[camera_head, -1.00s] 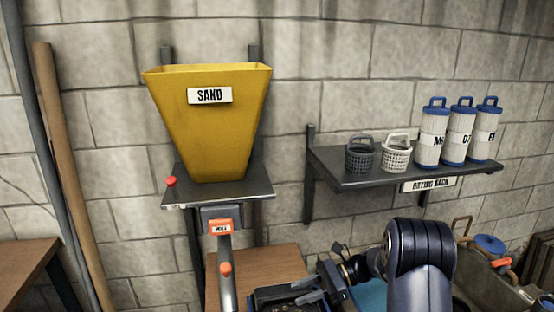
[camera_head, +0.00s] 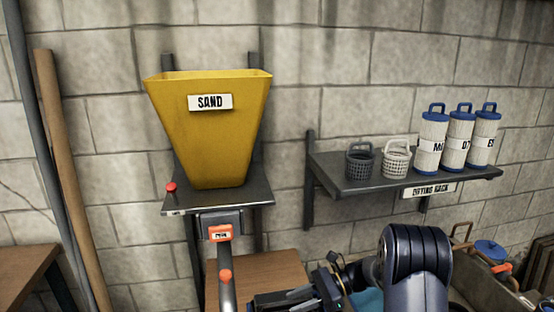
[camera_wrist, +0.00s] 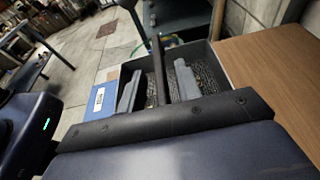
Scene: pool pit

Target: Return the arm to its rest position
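My arm is folded low at the bottom right of the head view, and its dark rounded link covers part of the things behind it. My gripper (camera_head: 305,296) points left, low over a dark container whose inside is mostly hidden in the head view. In the wrist view my gripper (camera_wrist: 158,70) has its two grey fingers apart, with nothing held between them. Beyond the fingers lies a dark open bin (camera_wrist: 208,58) with a grainy, mesh-like inside and a dark bar across it.
A yellow sand hopper (camera_head: 212,135) stands on a bracket, with a grey pipe (camera_head: 227,285) below. A wooden bench (camera_head: 255,268) is beside my gripper. The drying rack (camera_head: 350,184) on the right holds two baskets and several filter cartridges. A blue-lidded tub (camera_head: 490,250) sits lower right.

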